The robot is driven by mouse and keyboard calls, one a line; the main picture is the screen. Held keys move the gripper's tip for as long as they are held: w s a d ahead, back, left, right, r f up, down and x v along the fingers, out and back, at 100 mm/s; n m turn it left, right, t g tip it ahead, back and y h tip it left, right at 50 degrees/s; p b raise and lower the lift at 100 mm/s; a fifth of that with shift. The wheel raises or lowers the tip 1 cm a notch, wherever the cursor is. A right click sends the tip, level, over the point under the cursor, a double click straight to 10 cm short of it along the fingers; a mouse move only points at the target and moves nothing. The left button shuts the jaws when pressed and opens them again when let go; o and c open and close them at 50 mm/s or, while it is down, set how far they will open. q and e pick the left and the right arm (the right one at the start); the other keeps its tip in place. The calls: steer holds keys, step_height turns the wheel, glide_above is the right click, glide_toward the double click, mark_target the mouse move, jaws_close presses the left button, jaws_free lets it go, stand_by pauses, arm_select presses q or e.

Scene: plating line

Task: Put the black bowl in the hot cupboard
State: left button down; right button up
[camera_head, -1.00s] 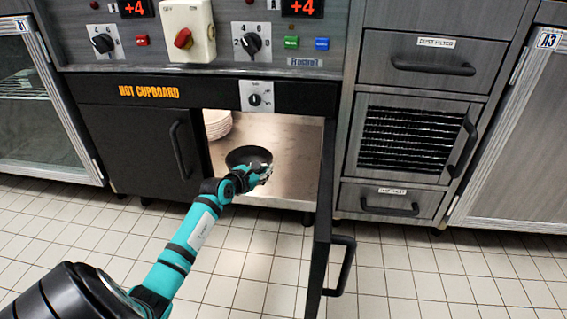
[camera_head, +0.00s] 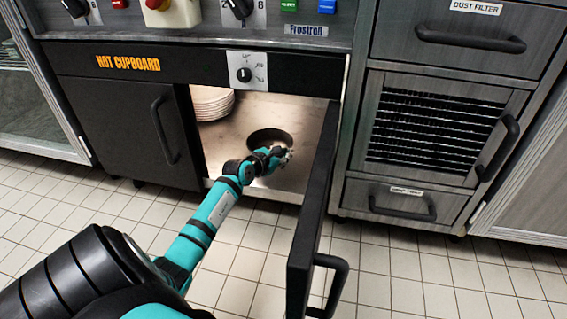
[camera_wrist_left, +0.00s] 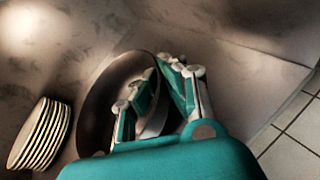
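The black bowl (camera_head: 268,136) is inside the hot cupboard (camera_head: 235,150), over its metal floor and right of a stack of plates. My left gripper (camera_head: 272,158) reaches in through the open doorway at the bowl's near side. In the left wrist view, the fingers (camera_wrist_left: 160,82) straddle the rim of the bowl (camera_wrist_left: 98,108), one inside and one outside, and look closed on it. I cannot tell whether the bowl's base touches the floor. My right gripper is not in view.
The stack of pale plates (camera_head: 212,103) stands at the left of the opening; it also shows in the left wrist view (camera_wrist_left: 40,135). The open right door (camera_head: 312,215) juts out beside my arm. The left door (camera_head: 130,130) is closed.

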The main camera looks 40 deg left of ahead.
arm_select(q)
step_height(320, 180, down, 3)
steer(key=shift+f+b, duration=0.15)
steer(key=shift+b, duration=0.95)
steer(key=shift+r, duration=0.2)
steer(key=c, duration=1.9)
jaws_free()
steer(key=shift+f, duration=0.25)
steer(key=shift+c, duration=0.2)
steer(key=o, duration=0.5)
steer(key=shift+c, duration=0.2)
steer(key=shift+r, duration=0.1)
